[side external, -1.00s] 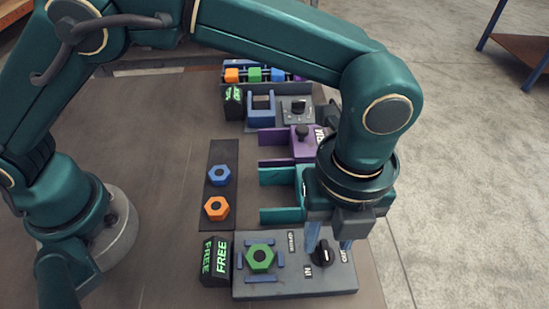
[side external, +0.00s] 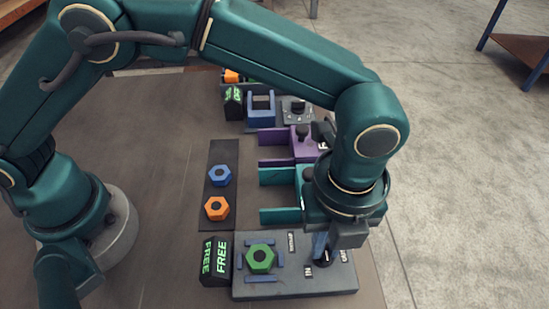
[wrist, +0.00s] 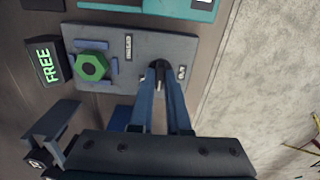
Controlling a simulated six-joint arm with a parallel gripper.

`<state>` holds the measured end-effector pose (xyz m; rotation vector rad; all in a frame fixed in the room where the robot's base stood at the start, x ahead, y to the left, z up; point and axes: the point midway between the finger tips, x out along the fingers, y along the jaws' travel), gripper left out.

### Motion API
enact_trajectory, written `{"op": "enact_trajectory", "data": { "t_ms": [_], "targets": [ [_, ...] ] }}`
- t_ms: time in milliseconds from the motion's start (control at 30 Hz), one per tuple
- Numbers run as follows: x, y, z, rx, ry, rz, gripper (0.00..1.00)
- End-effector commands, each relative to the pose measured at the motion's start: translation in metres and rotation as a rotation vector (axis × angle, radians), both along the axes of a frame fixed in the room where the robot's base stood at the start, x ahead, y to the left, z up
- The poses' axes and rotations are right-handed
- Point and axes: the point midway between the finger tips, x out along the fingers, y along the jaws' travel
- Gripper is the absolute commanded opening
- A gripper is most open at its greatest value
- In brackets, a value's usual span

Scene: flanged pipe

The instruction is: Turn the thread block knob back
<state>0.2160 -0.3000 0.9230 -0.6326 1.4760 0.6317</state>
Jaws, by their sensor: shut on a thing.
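The thread block (side external: 290,290) is a grey plate at the near edge of the bench. A green hex nut (side external: 260,258) sits on it between blue guide bars; the nut also shows in the wrist view (wrist: 91,66). The black knob (side external: 322,260) is on the block's right part, largely covered by my fingers. In the wrist view the knob (wrist: 159,67) lies between the tips of my blue fingers. My gripper (side external: 324,250) points down and is shut on the knob. The labels around the knob are partly hidden.
A black sign (side external: 216,260) reading FREE stands left of the block. A blue nut (side external: 219,175) and an orange nut (side external: 216,208) lie on a dark strip (side external: 222,150). Teal (side external: 280,215) and purple (side external: 280,142) fixtures stand behind the block.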

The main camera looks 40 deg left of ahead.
Motion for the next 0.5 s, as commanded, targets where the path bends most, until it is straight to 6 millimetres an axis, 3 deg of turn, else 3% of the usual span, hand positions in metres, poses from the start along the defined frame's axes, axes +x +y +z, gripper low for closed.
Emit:
{"op": "enact_trajectory", "data": {
  "t_ms": [500],
  "targets": [
    [-0.0002, 0.0001, 0.0007, 0.001, 0.002, 0.350, 0.00]
  ]
}}
